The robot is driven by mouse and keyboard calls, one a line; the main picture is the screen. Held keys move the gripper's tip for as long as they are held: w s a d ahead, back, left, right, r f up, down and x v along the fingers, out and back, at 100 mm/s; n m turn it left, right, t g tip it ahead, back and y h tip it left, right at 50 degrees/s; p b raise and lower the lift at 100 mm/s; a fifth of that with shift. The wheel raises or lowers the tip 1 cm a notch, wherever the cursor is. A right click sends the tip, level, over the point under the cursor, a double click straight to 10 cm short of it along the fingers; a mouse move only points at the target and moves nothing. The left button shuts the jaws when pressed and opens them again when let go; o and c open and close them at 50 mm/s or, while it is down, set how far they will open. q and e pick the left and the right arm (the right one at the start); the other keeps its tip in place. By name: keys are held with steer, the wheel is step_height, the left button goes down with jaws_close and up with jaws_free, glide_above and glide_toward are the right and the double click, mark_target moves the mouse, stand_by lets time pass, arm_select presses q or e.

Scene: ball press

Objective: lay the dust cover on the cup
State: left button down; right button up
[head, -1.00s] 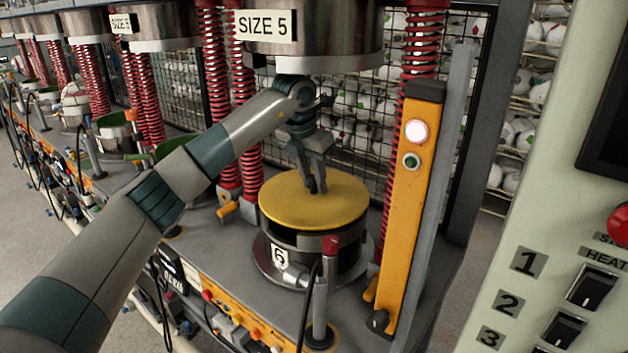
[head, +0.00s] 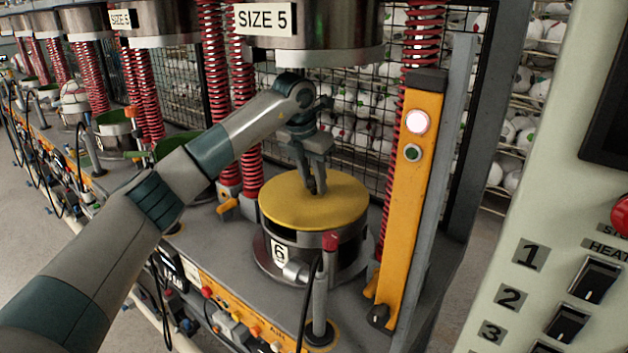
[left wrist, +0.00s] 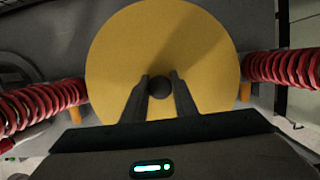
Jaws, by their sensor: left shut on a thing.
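The dust cover is a round yellow disc (head: 292,205) with a small dark knob at its middle. It sits over the metal cup (head: 340,262) marked 6, and dark gaps show under its rim, so I cannot tell whether it rests fully on the cup. My left gripper (head: 317,190) points down at the middle of the cover and is shut on its knob. In the left wrist view the two fingers hold the dark knob (left wrist: 160,86) between them, with the yellow cover (left wrist: 115,60) spread around it. My right gripper is not in view.
The press head labelled SIZE 5 (head: 320,45) hangs above. Red springs (head: 240,120) stand behind at left, and an orange post (head: 408,200) stands at right. A red-capped lever (head: 330,243) stands in front of the cup. A switch panel (head: 540,200) fills the right side.

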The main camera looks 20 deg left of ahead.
arm_select(q)
steer(key=shift+f, duration=0.25)
steer(key=c, duration=1.3)
jaws_free()
steer(key=shift+c, duration=0.2)
steer(key=shift+r, duration=0.1)
